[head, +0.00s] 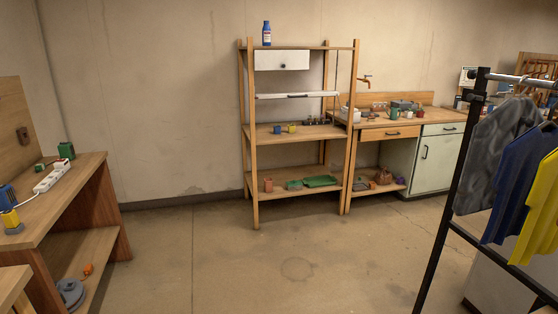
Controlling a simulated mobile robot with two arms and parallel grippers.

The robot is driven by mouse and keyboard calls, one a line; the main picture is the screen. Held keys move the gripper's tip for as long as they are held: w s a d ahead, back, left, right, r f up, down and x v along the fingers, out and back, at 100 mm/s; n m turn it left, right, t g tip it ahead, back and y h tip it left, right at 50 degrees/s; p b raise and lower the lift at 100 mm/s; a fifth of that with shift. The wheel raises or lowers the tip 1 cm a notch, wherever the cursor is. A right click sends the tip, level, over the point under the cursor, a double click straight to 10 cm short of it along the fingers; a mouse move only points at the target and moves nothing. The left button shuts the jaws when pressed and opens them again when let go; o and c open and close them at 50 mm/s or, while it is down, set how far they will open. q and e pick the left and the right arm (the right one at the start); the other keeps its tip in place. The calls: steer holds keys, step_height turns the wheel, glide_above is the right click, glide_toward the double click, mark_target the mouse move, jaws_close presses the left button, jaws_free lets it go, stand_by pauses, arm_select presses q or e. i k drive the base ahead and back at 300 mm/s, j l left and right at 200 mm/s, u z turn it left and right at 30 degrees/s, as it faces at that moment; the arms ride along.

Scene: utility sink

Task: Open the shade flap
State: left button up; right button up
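No part labelled as a shade flap can be told for sure. A wooden shelf rack (251,170) stands against the back wall. A white front with a small dark knob (281,60) hangs upright under its top board. Below it, a thin white panel (270,96) with a dark bar handle is seen almost edge-on. Whether either white part is the flap, I cannot tell. Neither of my grippers is in view.
A wooden bench (60,203) with a power strip stands at left. A black clothes rack (451,190) with hanging garments fills the right foreground. The middle floor (300,265) is clear.

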mark_target(289, 59)
steer(key=i, duration=2.5)
steer(key=i+u, duration=0.15)
steer(key=i, duration=0.4)
steer(key=i+l+u, duration=0.15)
steer(key=i, duration=0.4)
steer(key=i+l+u, duration=0.15)
steer(key=i, duration=0.4)
